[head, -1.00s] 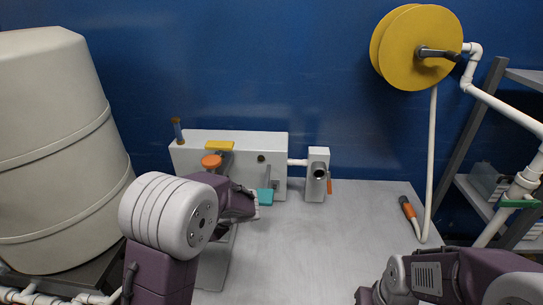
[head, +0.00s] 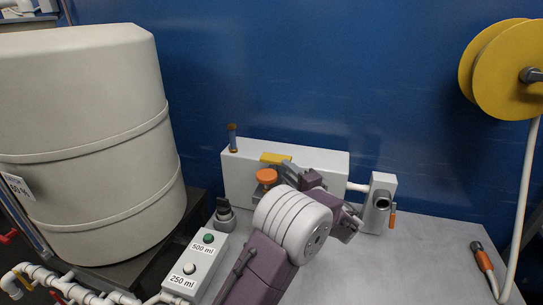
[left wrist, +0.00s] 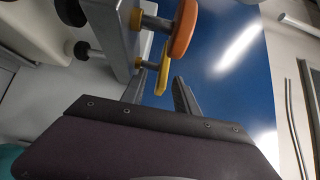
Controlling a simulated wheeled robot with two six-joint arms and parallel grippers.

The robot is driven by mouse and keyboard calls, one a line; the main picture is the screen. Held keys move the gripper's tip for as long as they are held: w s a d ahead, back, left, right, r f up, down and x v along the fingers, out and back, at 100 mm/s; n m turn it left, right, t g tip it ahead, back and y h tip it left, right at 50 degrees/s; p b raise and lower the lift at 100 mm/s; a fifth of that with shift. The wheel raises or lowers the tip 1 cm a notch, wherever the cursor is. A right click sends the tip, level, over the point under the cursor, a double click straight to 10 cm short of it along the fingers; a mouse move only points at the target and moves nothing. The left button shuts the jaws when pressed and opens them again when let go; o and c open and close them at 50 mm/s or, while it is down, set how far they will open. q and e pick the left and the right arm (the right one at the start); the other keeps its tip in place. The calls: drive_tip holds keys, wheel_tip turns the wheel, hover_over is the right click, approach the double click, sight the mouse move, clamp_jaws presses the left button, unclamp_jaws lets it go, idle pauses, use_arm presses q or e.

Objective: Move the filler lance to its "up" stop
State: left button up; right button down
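The white filler box (head: 237,175) stands against the blue wall in the head view. A yellow handle (head: 275,158) sits at its top and an orange round knob (head: 266,176) just below. I cannot tell for sure which part is the filler lance. My left gripper (head: 298,170) is at the box front, close to the yellow handle, partly hidden by my own arm. In the left wrist view its two fingers (left wrist: 160,86) are apart, with the yellow handle (left wrist: 164,68) at or between their tips. The orange knob (left wrist: 184,28) is just beyond. My right gripper is out of view.
A large cream tank (head: 85,150) stands at left. A button box (head: 195,265) marked 500 ml and 250 ml lies in front. A grey nozzle block (head: 379,203) stands right of the filler box. The bench (head: 430,265) is clear at right, except for an orange-tipped hose (head: 483,258).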

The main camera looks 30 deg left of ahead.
sight(276, 157)
use_arm(q)
drive_tip(key=x, duration=0.2)
drive_tip(key=p+x, duration=0.1)
drive_tip(key=x, duration=0.2)
drive_tip(key=r+x, duration=0.1)
drive_tip(key=x, duration=0.1)
drive_tip(key=shift+w+a, duration=0.15)
drive_tip(key=shift+a, duration=0.2)
drive_tip(key=shift+f, duration=0.1)
drive_tip(key=shift+a, duration=0.1)
clamp_jaws()
idle(0.8)
